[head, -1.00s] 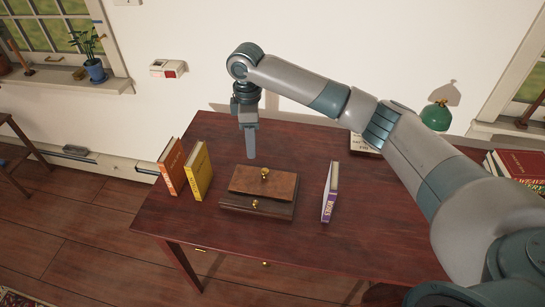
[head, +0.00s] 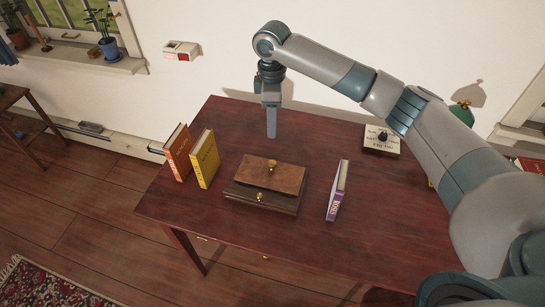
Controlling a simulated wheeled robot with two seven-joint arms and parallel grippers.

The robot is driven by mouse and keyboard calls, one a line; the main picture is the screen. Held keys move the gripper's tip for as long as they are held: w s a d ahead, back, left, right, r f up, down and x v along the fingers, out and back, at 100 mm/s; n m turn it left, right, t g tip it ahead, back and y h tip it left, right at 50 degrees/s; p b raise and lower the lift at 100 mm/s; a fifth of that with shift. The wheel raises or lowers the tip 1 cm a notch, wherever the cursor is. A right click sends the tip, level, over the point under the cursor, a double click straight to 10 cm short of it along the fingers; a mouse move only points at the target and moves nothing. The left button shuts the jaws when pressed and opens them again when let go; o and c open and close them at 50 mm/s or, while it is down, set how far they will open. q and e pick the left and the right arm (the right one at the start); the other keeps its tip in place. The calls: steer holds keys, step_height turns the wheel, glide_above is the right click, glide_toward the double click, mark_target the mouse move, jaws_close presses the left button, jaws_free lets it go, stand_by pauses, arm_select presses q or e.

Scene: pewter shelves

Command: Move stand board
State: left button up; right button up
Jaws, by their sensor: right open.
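A low wooden stand (head: 254,199) sits in the middle of the table, with a brown board (head: 290,179) on its top. The board has a brass knob on it, and another brass knob shows on the stand's front. I cannot tell whether board and stand are separate pieces. My right gripper (head: 271,134) points down behind the board, apart from it. It is open and appears empty; its fingers overlap edge-on from this angle. My left gripper is not in view.
An orange book (head: 178,152) and a yellow book (head: 205,160) stand left of the stand. A purple book (head: 337,191) stands to its right. A pale block with a dark knob (head: 381,139) lies at the back right. The dark red table (head: 250,240) is clear in front.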

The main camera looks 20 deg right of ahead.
mark_target(272, 162)
step_height(272, 162, down, 17)
steer(key=p, duration=0.4)
steer(key=shift+a+r, duration=0.1)
steer(key=shift+r, duration=0.1)
steer(key=shift+c, duration=0.3)
jaws_close()
